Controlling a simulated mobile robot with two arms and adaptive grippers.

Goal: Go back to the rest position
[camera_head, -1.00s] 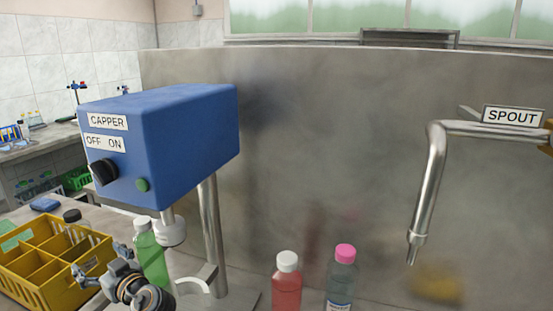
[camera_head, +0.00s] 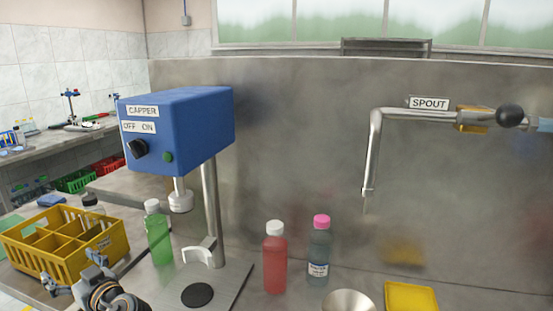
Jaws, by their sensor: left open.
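My left gripper (camera_head: 75,277) is at the lower left of the head view, in front of the yellow crate, with its fingers apart and nothing seen between them. The green bottle with a white cap (camera_head: 158,236) stands upright to the right of the gripper, apart from it, beside the capper stand. The blue capper (camera_head: 190,125) has its head above an empty black round pad (camera_head: 197,295). My right gripper is not in the picture.
A yellow divided crate (camera_head: 62,262) stands at the left, with a dark-capped bottle behind it. A red bottle (camera_head: 275,262) and a pink-capped bottle (camera_head: 319,258) stand right of the capper. A metal funnel (camera_head: 349,302), a yellow tray (camera_head: 411,297) and the spout (camera_head: 374,150) are further right.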

